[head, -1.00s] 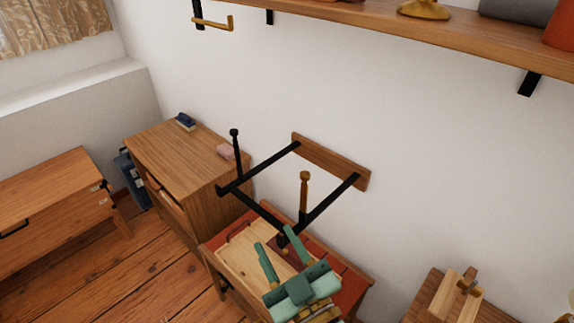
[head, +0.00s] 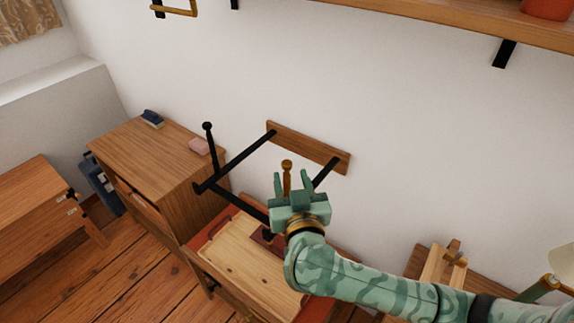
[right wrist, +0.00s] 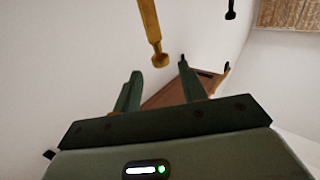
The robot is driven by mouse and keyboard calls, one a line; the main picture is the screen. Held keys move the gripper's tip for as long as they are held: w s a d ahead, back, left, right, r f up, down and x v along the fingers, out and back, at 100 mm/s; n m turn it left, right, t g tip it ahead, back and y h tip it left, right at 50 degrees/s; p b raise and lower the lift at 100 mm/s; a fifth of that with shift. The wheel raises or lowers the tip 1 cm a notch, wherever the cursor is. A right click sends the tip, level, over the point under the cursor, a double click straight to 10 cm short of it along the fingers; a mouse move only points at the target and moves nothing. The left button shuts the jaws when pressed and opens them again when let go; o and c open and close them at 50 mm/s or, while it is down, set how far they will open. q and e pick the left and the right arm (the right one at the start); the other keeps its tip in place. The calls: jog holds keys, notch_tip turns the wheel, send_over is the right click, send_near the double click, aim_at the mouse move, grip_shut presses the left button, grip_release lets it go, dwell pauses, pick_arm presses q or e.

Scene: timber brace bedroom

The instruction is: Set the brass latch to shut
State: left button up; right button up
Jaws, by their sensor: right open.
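A brass-coloured lever with a round knob (head: 287,165), which I take to be the brass latch, stands upright on a black bar frame fixed to a wall board. Its lower part is hidden behind my right gripper (head: 293,182). That gripper is open and empty, fingers pointing up, close to the lever in the picture. In the right wrist view the brass lever (right wrist: 150,30) shows with its knob beyond the fingertips, apart from them. A similar black lever (head: 209,145) stands upright at the frame's left corner. My left gripper is not in view.
The black frame (head: 245,160) juts from the wooden wall board (head: 305,147) above a small table with a pale wooden tray (head: 235,250). A wooden cabinet (head: 150,155) stands left. A wall shelf (head: 450,28) runs above. Open air lies between frame and shelf.

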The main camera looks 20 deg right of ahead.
aim_at(288, 168)
jog(key=w, duration=0.5)
jog(key=shift+w+d+b, duration=0.3)
jog(key=shift+b, duration=0.1)
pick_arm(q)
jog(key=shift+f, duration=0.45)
